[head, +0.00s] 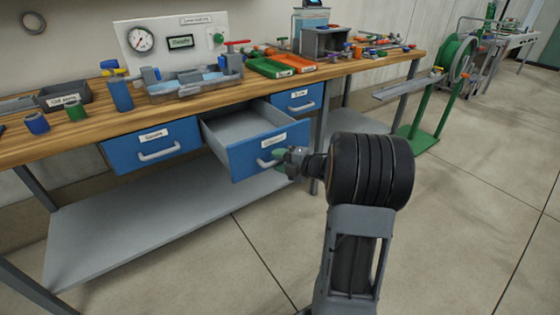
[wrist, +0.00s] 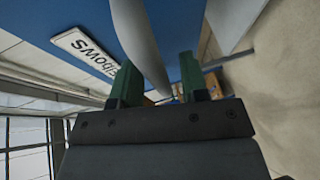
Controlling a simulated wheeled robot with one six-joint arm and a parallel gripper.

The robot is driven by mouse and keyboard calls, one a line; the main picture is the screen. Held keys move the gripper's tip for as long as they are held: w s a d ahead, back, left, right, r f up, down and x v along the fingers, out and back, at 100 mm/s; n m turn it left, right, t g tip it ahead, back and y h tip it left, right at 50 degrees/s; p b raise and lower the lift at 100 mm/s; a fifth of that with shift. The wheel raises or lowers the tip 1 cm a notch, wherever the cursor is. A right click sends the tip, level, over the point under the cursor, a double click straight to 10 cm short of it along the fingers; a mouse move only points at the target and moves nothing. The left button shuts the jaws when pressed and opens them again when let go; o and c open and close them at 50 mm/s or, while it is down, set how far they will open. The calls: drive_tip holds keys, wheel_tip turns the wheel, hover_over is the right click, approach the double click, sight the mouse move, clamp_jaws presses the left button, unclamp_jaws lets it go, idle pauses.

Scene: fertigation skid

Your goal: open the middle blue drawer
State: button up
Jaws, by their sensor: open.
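The middle blue drawer (head: 243,163) is pulled well out from under the bench, and its grey inside looks empty. Its front also fills the top of the wrist view as a blue panel (wrist: 85,18) with a white label (wrist: 85,52) reading "Elbows". My gripper (head: 283,158) is at the right part of the drawer front and hides part of the handle (head: 268,162). In the wrist view the pale handle (wrist: 138,38) reaches between the green fingertips of my gripper (wrist: 158,72). The fingers are apart, with gaps beside the handle.
Blue drawers stand shut to the left (head: 155,146) and right (head: 297,97). The wooden benchtop (head: 190,108) carries a gauge panel, trays and fittings. A grey lower shelf (head: 140,220) lies beneath. A green reel stand (head: 440,95) is at the right. The floor in front is clear.

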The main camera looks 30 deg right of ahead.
drive_tip(key=p+v, duration=0.3)
drive_tip(key=v, duration=1.1)
drive_tip(key=shift+w+r, duration=0.1)
drive_tip(key=w+a+r+m+g+h+p, duration=0.1)
drive_tip(key=w+a+r+m+h+p, duration=0.15)
drive_tip(key=r+m+h+p, duration=0.65)
drive_tip(key=w+a+r+m+g+h+p, duration=0.1)
drive_tip(key=w+a+r+m+h+p, duration=0.15)
drive_tip(key=r+m+p, duration=0.65)
drive_tip(key=s+a+r+m+g+y+p, duration=0.2)
drive_tip(key=s+a+r+g+p, duration=0.2)
drive_tip(key=s+a, duration=0.3)
drive_tip(key=s+a+r+m+g+y+p, duration=0.2)
drive_tip(key=s+a+r+m+g+p, duration=0.1)
drive_tip(key=s+a, duration=0.4)
drive_tip(key=a+r+g+p, duration=0.1)
drive_tip(key=a, duration=0.1)
drive_tip(key=shift+s+a+r+p, duration=0.2)
drive_tip(key=shift+s+a+p, duration=0.15)
drive_tip(key=shift+s+a, duration=0.05)
